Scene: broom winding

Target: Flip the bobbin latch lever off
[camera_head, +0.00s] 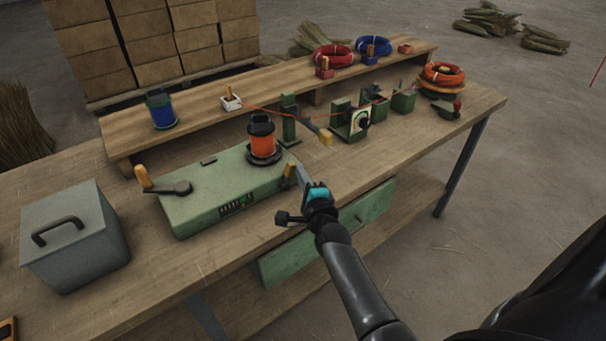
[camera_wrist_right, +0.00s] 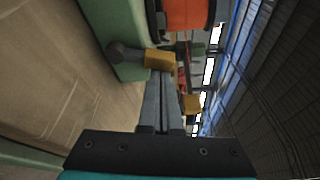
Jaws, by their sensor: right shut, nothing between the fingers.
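The green winding machine (camera_head: 215,195) sits on the bench with an orange bobbin (camera_head: 263,145) upright at its right end. Beside the bobbin a small lever with a yellow grip (camera_head: 289,172) stands at the machine's right end. In the right wrist view the lever's yellow grip (camera_wrist_right: 159,60) and dark pivot (camera_wrist_right: 122,53) show by the green housing, below the orange bobbin (camera_wrist_right: 188,14). My right gripper (camera_head: 301,172) is shut and empty, its fingertips (camera_wrist_right: 160,78) right at the yellow grip. I cannot tell whether they touch. My left gripper is not in view.
A hand crank (camera_head: 170,188) stands on the machine's left. A grey box (camera_head: 74,235) is at the bench's left. Behind the bobbin are green guides (camera_head: 290,120) with an orange wire and another yellow-handled lever (camera_head: 325,137). A green drawer (camera_head: 375,205) hangs at the bench front.

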